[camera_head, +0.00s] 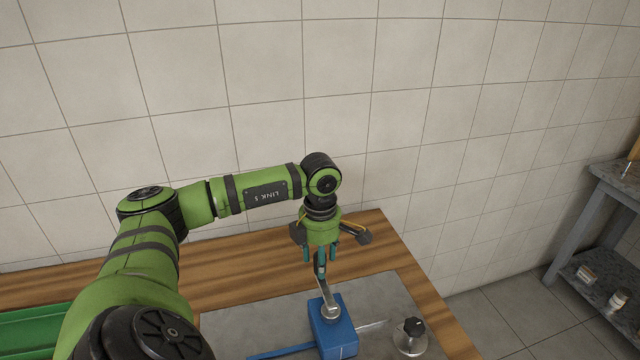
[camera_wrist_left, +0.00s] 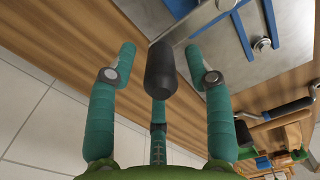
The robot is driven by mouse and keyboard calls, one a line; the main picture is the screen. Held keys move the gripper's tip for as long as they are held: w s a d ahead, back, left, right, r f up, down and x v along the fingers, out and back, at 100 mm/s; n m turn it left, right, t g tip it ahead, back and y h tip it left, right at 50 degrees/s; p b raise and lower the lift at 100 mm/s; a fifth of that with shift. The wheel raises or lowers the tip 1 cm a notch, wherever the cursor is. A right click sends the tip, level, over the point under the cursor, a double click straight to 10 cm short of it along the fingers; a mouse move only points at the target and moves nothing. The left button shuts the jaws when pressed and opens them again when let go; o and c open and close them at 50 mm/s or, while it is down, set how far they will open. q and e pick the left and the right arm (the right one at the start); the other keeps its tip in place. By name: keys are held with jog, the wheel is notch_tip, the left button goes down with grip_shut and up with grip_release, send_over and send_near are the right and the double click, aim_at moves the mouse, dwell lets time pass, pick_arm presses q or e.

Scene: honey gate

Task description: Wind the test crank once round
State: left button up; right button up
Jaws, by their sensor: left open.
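The test crank has a metal arm (camera_head: 328,297) on a blue block (camera_head: 333,334) on a grey plate. My left gripper (camera_head: 321,258) points down above the block, over the crank's raised end. In the left wrist view, a black cylindrical grip (camera_wrist_left: 160,72) stands between the teal fingers of my open left gripper (camera_wrist_left: 160,85). Gaps show between the grip and the two side fingers; whether the third finger touches it I cannot tell. The fingers partly hide the grip in the head view. My right gripper is not in view.
The wooden bench (camera_head: 225,262) meets a tiled wall behind. A green tray (camera_head: 35,328) lies at left. A grey shelf (camera_head: 600,285) with jars stands far right.

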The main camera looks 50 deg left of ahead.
pick_arm(q)
notch_tip(320, 180, up, 10)
jog(key=shift+r, duration=0.25)
dwell(0.6)
